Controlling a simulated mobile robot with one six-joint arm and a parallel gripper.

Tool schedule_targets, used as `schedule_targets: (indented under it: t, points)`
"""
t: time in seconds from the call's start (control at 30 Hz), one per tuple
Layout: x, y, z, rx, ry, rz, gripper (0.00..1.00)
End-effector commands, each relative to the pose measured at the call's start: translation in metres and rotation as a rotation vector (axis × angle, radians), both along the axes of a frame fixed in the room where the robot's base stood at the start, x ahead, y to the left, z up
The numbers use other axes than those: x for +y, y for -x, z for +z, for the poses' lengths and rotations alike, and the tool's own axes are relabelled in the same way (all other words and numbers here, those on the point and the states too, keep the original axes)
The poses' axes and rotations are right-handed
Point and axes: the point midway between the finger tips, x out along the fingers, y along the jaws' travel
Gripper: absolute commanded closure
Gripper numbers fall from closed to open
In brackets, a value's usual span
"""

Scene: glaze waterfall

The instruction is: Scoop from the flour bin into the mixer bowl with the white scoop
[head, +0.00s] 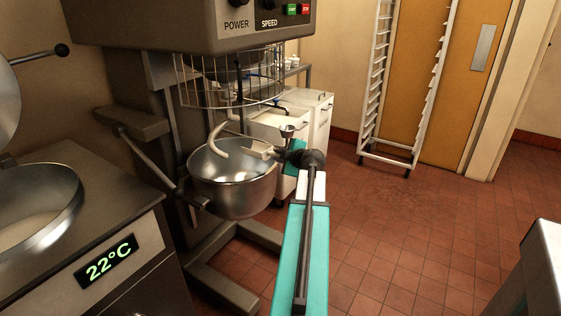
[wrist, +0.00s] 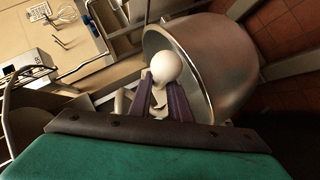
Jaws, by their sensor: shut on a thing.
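The steel mixer bowl (head: 232,200) sits under the mixer with its mouth up; it also fills the upper right of the wrist view (wrist: 225,75). My gripper (head: 280,154) is at the bowl's right rim, in front of the white bins. Its dark purple fingers (wrist: 161,100) are shut on the white scoop (wrist: 166,66), whose rounded pale end shows between and beyond the fingertips. In the head view the scoop (head: 261,152) reaches over the right part of the bowl's mouth. Whether it holds flour cannot be told. White bins (head: 318,122) stand behind the bowl; I cannot tell which holds flour.
The mixer's wire guard (head: 225,82) and pale curved hook (head: 217,138) are above the bowl, close to the scoop. A tall rack (head: 372,95) stands at the back.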

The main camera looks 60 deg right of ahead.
Motion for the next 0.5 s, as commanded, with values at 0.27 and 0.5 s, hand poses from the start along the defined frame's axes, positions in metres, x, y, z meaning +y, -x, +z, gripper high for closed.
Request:
schedule_targets:
  t: [0.27,0.5]
  points:
    - [0.002,0.017,0.0,-0.001,0.052,-0.002,1.0]
    - [0.002,0.038,0.003,0.0,0.05,-0.001,1.0]
